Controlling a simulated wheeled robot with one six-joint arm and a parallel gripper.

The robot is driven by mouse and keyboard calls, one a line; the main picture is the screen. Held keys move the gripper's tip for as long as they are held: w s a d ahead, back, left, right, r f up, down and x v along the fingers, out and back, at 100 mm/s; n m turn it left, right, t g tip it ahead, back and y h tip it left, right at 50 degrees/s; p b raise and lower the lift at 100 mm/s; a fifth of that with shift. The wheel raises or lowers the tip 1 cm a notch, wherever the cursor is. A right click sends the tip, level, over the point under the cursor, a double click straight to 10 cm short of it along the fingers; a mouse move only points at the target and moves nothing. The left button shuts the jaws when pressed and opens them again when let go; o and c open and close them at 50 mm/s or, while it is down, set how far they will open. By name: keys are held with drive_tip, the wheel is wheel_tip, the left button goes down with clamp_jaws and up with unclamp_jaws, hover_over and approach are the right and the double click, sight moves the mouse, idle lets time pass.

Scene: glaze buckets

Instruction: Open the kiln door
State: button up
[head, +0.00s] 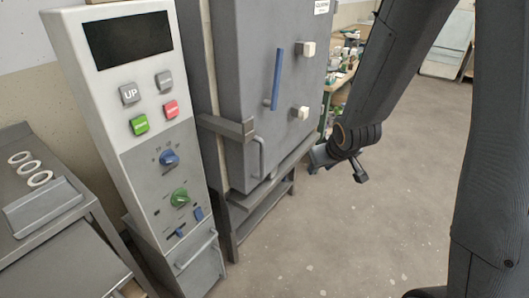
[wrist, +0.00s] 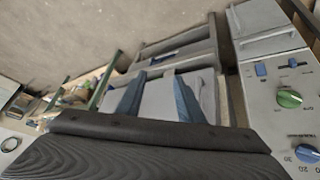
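The kiln door (head: 255,90) is a grey panel that looks shut in the head view. A long blue handle (head: 278,75) stands nearly upright on it, with two pale blocks to its right. A grey pull handle (head: 259,155) sits low on the kiln front. My gripper (head: 338,170) is to the right of the kiln, apart from the blue handle and lower in the picture. Its fingers are spread with nothing visibly held.
A control panel (head: 160,130) with a dark screen, buttons and knobs stands left of the kiln. A grey table (head: 45,210) with white rings is at far left. A cluttered shelf (head: 345,70) stands behind. The floor (head: 340,240) at right is clear.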

drive_tip(key=w+a+f+n+t+y+b, duration=0.1)
drive_tip(key=w+a+f+n+t+y, duration=0.25)
drive_tip(key=w, duration=0.55)
drive_tip(key=w+a+f+t+y, duration=0.1)
drive_tip(key=w+a+y, duration=0.1)
drive_tip(key=a, duration=0.2)
drive_tip(key=w+a+f+n+t+y, duration=0.1)
drive_tip(key=w+a+y, duration=0.1)
drive_tip(key=a, duration=0.3)
drive_tip(key=w+a+f+n+t+y, duration=0.1)
drive_tip(key=w+a+y, duration=0.1)
drive_tip(key=a+y, duration=0.2)
drive_tip(key=shift+w+a+f+t, duration=0.15)
drive_tip(key=shift+w+t, duration=0.1)
clamp_jaws()
